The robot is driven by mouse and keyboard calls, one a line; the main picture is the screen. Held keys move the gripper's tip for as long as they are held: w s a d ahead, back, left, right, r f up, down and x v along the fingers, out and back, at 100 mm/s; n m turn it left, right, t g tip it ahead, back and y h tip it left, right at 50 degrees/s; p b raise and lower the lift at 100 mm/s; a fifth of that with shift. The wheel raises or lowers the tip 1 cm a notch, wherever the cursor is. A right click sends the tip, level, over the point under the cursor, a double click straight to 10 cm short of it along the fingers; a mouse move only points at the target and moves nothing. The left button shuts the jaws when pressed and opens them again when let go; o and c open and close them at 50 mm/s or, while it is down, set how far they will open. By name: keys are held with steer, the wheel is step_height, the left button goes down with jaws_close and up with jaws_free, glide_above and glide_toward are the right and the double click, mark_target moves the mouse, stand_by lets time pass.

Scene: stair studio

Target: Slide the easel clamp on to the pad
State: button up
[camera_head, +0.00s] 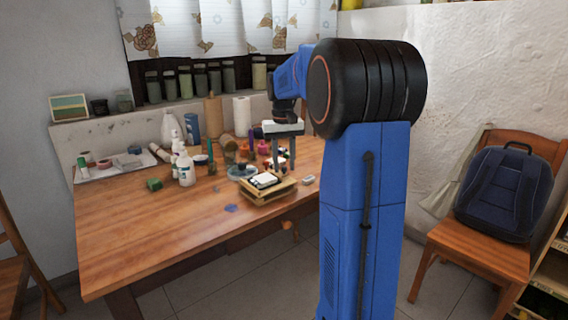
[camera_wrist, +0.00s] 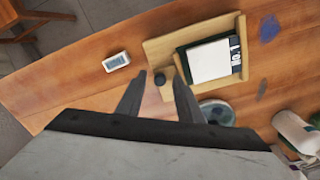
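A small wooden easel (camera_wrist: 205,32) lies low on the table and also shows in the head view (camera_head: 262,200). A white pad (camera_wrist: 208,62) with a black border and printed marks rests on it. I cannot tell the height gap. In the head view my gripper (camera_head: 282,168) is just behind the easel.
A small white block (camera_wrist: 116,61) lies near the table edge. A round dish (camera_wrist: 217,112) and white bottles (camera_wrist: 295,132) stand close by. Paint jars and a white bottle (camera_head: 185,170) crowd the table's back; its front left is clear.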

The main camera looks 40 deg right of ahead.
mark_target(278, 175)
jaws_close()
steer(key=shift+a, duration=0.9)
jaws_free()
steer(key=shift+a, duration=0.1)
step_height(278, 175, up, 17)
steer(key=shift+a+r, duration=0.15)
stand_by(0.3)
